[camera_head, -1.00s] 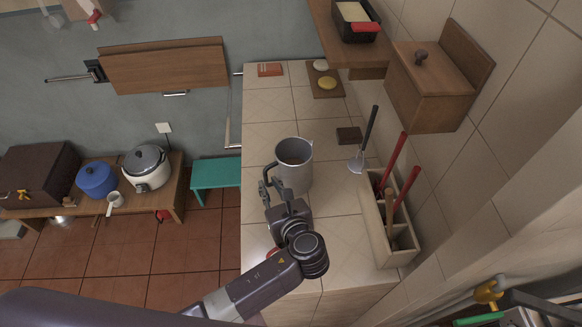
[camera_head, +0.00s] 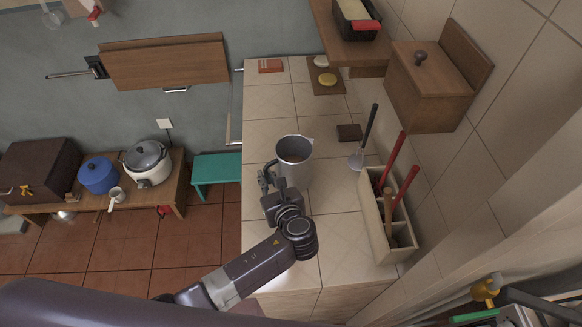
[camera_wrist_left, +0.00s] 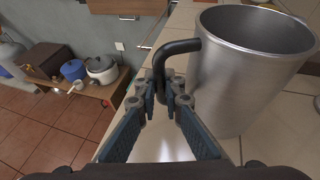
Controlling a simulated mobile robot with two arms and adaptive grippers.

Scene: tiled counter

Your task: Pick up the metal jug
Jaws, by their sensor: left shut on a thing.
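The metal jug (camera_head: 299,176) is a tall silver-grey vessel with an open top, on the left side of the tiled counter in the head view. It fills the right of the left wrist view (camera_wrist_left: 235,85). Its black handle (camera_wrist_left: 181,46) faces my left gripper (camera_head: 268,182). The gripper's fingers (camera_wrist_left: 161,92) are shut on the lower part of the handle. The jug looks upright; I cannot tell whether its base touches the counter. My right gripper is not in view.
A wooden utensil box (camera_head: 374,226) with red-handled tools stands right of the jug, near the wall. A ladle (camera_head: 364,142) and a dark block (camera_head: 349,132) lie behind it. A cutting board (camera_head: 326,82) is farther back. The counter's left edge is close to the gripper.

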